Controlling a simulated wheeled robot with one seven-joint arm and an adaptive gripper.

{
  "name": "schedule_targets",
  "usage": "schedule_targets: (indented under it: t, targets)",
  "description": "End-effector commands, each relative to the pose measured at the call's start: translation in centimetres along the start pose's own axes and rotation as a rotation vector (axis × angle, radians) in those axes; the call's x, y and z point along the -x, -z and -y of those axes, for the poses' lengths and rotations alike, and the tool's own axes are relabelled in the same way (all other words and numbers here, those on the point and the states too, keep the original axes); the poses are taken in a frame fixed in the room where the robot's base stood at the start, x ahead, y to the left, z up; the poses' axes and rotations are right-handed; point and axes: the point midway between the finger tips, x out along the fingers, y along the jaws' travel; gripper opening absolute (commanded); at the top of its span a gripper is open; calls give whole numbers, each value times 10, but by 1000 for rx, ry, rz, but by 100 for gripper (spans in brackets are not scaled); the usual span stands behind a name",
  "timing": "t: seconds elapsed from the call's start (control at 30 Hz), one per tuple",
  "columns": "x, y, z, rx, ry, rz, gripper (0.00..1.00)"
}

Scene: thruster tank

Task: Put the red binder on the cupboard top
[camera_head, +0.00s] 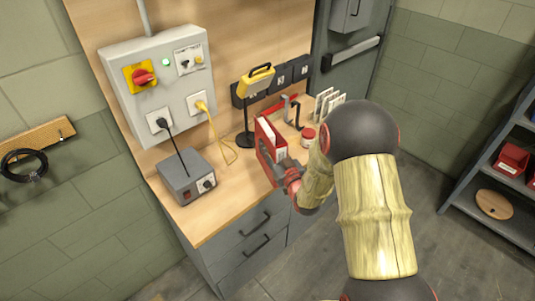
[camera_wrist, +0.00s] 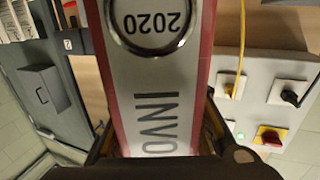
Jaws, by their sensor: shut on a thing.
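The red binder (camera_head: 265,143) stands upright near the right front of the wooden top (camera_head: 215,218) of the grey drawer cupboard (camera_head: 245,252). My gripper (camera_head: 289,177) is shut on its near edge. In the wrist view the binder (camera_wrist: 152,75) fills the middle, its pale spine label reading "2020" and "INVO", with red along both sides. The fingers of my gripper (camera_wrist: 160,128) lie on either side of the spine. I cannot tell whether the binder's bottom touches the wood, as my gripper and arm hide it.
A grey box (camera_head: 186,177) with a black cable stands left on the wooden top. A yellow device (camera_head: 257,80) on a black stand is behind the binder. The front left wood is clear.

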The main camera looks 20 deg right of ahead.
Motion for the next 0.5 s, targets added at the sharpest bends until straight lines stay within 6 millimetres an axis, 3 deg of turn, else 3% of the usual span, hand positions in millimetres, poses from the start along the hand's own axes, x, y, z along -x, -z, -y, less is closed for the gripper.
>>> schedule_targets:
  t: [0.03, 0.2, 0.33, 0.5]
  targets:
    - [-4, 8, -27, 5, -11, -9, 0]
    - [-4, 35, -88, 3, -23, -5, 0]
    - [0, 49, -117, 2, -33, -3, 0]
    - [-4, 51, -130, -1, -38, 0, 0]
